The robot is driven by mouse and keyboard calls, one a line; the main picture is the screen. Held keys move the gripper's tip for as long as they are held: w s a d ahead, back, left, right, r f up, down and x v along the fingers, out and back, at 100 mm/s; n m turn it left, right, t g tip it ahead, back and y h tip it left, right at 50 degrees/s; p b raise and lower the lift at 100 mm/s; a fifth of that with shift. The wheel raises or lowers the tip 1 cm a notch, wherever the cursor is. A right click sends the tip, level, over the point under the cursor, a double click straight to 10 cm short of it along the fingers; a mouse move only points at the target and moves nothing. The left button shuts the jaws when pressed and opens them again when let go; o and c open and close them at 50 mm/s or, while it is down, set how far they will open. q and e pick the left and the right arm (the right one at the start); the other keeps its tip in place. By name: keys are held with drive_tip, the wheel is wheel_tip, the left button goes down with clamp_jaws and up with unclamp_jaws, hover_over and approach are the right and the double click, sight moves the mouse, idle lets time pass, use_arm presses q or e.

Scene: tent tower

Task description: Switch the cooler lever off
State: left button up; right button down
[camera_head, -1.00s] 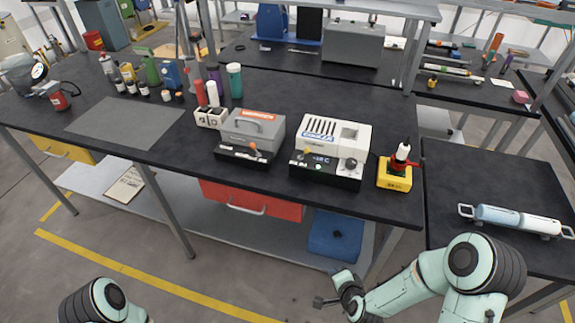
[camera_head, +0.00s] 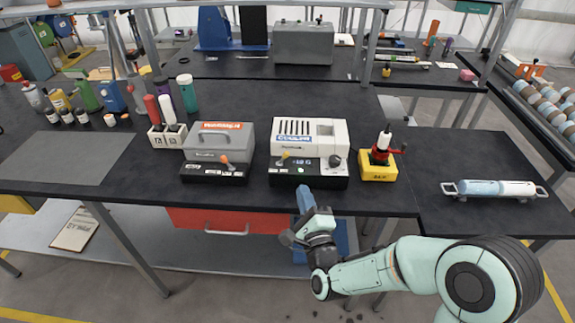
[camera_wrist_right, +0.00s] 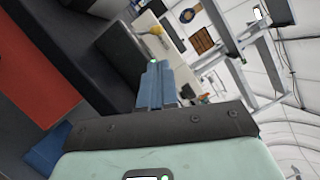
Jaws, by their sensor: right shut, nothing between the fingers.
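The cooler (camera_head: 322,132) is a white box with a slotted top on a black front panel. The panel carries a lit display, a small orange-yellow lever (camera_head: 285,156) at its left and a dark round knob (camera_head: 335,161) at its right. My right gripper (camera_head: 305,192) is shut and empty, with its blue fingers pointing up just in front of the cooler's lower front. In the right wrist view the fingers (camera_wrist_right: 155,84) point toward the black panel (camera_wrist_right: 122,50). My left gripper is out of view.
A grey box with an orange lever (camera_head: 227,160) stands left of the cooler. A yellow block with a red-handled device (camera_head: 378,172) stands close on its right. The bench edge and a red drawer (camera_head: 190,220) lie below. A blue-white cylinder (camera_head: 495,188) lies at right.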

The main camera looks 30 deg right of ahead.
sight(295, 174)
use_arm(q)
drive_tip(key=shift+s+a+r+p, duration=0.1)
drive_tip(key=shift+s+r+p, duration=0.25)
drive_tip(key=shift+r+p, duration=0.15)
use_arm(e)
drive_tip(key=x, duration=0.9)
drive_tip(key=shift+w+d+r, duration=0.1)
drive_tip(key=shift+w, duration=0.15)
